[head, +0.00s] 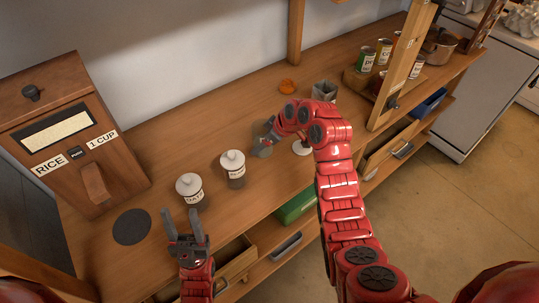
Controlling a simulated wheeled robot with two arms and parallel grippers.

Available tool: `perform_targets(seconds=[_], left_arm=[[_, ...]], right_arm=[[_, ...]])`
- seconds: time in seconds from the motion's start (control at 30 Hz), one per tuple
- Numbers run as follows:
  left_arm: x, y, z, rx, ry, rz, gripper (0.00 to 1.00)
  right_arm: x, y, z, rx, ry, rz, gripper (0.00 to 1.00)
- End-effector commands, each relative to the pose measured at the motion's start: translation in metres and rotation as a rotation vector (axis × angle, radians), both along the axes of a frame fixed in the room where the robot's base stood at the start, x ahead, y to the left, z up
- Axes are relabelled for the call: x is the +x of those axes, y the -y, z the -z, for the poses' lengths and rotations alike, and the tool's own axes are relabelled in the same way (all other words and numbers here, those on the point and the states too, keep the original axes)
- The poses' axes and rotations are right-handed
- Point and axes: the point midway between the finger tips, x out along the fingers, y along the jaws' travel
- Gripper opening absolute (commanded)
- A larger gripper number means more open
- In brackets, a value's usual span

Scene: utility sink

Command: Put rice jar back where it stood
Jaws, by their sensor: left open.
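Two glass jars with white lids stand upright on the wooden counter. The nearer jar (190,190) has a label that looks like "OAT", partly legible. The other jar (233,168) stands behind it to the right, its label too small to read, so I cannot tell which jar is the rice jar. My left gripper (185,230) is open and empty, with its fingers up, just in front of the nearer jar and apart from it. My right gripper (266,136) is at a grey, glassy object (262,148) farther back; whether it grips it is unclear.
A wooden dispenser marked RICE (68,135) stands at the left. An empty dark round mat (131,227) lies in front of it. A white round thing (302,147) is partly hidden by my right arm. A metal container (324,91), cans (366,59) and a wooden post (400,65) are farther right.

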Motion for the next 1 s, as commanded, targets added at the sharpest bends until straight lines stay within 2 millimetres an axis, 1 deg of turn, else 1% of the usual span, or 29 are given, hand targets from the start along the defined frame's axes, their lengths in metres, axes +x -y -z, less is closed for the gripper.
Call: perform_targets(seconds=[0.03,0.1,0.27,0.4,0.47,0.67,0.8,0.83,0.9,0.93,1.0], left_arm=[[0.0,0.0,0.0,0.0,0.0,0.0,0.5],[0.0,0.0,0.001,0.0,0.0,0.0,0.5],[0.0,0.0,0.002,0.0,0.0,0.0,0.5],[0.0,0.0,0.004,0.0,0.0,0.0,0.5],[0.0,0.0,0.004,0.0,0.0,0.0,0.5],[0.0,0.0,0.004,0.0,0.0,0.0,0.5],[0.0,0.0,0.009,0.0,0.0,0.0,0.5],[0.0,0.0,0.008,0.0,0.0,0.0,0.5],[0.0,0.0,0.007,0.0,0.0,0.0,0.5],[0.0,0.0,0.007,0.0,0.0,0.0,0.5],[0.0,0.0,0.007,0.0,0.0,0.0,0.5]], right_arm=[[-0.001,0.0,0.011,0.0,-0.002,0.0,0.0],[-0.001,0.001,0.023,-0.001,-0.004,0.001,0.0],[0.0,0.001,0.04,-0.001,0.0,0.001,0.0],[-0.001,0.001,0.062,-0.001,-0.004,0.001,0.0],[-0.001,0.001,0.065,-0.001,-0.003,0.001,0.0],[0.0,0.001,0.064,0.0,0.001,0.001,0.0],[0.0,0.001,0.068,0.0,0.001,0.001,0.0],[0.0,0.002,0.066,0.0,0.001,0.001,0.84],[0.0,0.002,0.066,-0.001,0.0,0.001,0.97],[0.0,0.002,0.066,-0.001,0.0,0.001,1.0],[0.0,0.002,0.066,0.0,0.001,0.001,1.0]])
